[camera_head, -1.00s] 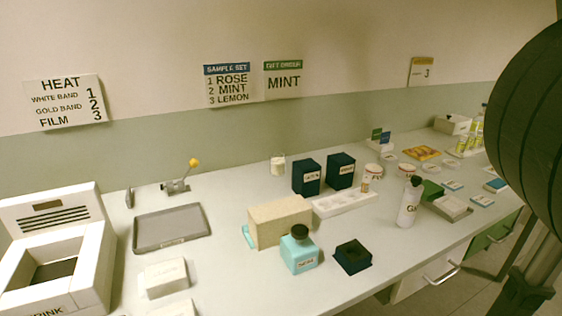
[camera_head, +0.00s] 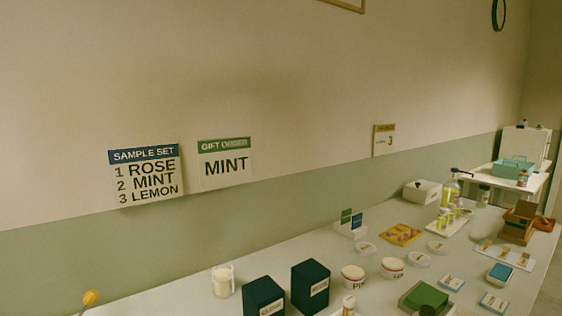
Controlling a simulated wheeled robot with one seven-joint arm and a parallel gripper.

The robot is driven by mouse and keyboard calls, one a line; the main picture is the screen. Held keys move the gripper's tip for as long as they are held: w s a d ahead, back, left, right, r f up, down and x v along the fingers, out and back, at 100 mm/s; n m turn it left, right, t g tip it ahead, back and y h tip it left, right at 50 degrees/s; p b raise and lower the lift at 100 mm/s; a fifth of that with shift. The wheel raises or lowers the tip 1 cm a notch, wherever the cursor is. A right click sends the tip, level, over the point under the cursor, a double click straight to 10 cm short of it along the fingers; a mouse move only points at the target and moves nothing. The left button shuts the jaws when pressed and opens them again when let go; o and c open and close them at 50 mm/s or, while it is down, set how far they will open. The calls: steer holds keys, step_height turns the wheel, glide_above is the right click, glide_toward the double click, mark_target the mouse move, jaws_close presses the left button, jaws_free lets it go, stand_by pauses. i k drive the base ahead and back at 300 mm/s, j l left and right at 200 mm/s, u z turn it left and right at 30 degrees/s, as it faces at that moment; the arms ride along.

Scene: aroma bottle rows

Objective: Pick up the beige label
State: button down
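I cannot clearly make out the beige label. Several small beige pieces (camera_head: 505,252) lie in a row on a white strip (camera_head: 515,263) at the right of the counter. They may be labels, but they are too small to tell. My gripper is not in view.
Two dark boxes (camera_head: 310,286), white round tubs (camera_head: 353,277), a green block (camera_head: 427,298) and a yellow sheet (camera_head: 400,234) crowd the counter. Bare counter (camera_head: 290,253) shows at the back left.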

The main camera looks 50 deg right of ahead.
mark_target(487, 245)
steer(key=z, duration=2.35)
